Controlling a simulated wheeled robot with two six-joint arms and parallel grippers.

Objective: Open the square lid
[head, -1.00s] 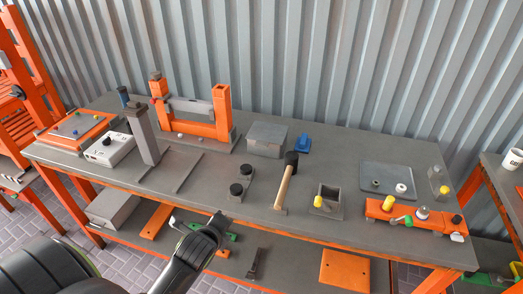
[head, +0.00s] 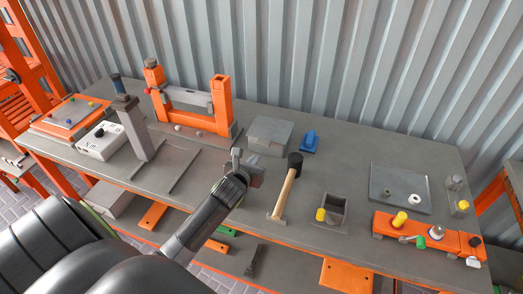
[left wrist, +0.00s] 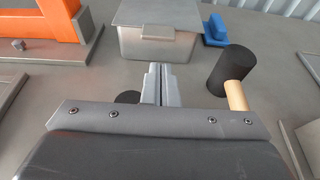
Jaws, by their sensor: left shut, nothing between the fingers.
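The square lid (head: 271,131) is a flat grey plate on top of a grey metal box (head: 264,147) at the back middle of the workbench. It lies closed on the box. In the left wrist view the lid (left wrist: 160,12) and the box front (left wrist: 188,46), with a small tab under the lid's edge, are straight ahead. My left gripper (head: 253,170) is over the bench in front of the box, apart from it. Its fingers (left wrist: 160,82) are shut and empty, pointing toward the box. My right gripper is not in view.
A mallet (head: 285,192) stands right of my left gripper, with a blue block (head: 309,142) behind it. An orange frame (head: 222,105) is left of the box. A small open grey box (head: 333,210) sits farther right. A black knob (left wrist: 128,97) is partly hidden under my gripper.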

